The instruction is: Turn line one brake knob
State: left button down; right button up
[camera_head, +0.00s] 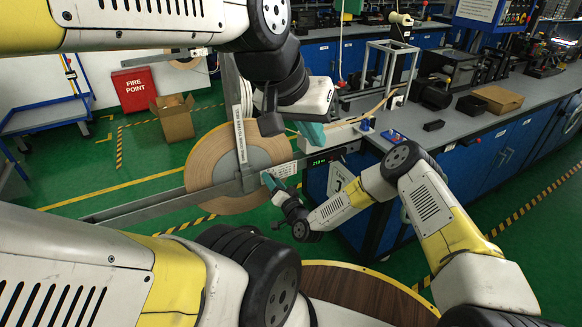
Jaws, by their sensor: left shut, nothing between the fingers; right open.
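A large brown tape reel (207,170) stands upright on a grey payoff bar (150,203), with a labelled grey upright arm (240,135) across its face. A grey hub block (249,182) sits low on the reel; I cannot clearly make out a brake knob on it. My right gripper (270,182) has teal fingertips and is open just right of the hub block; whether it touches is unclear.
A small green-lit display (318,162) is near the reel. A cardboard box (175,121) stands behind on open green floor. A round wooden top (365,292) is in front.

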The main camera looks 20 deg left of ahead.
jog(key=v, duration=0.7)
jog(key=shift+s+d, duration=0.25)
jog(key=shift+s, duration=0.05)
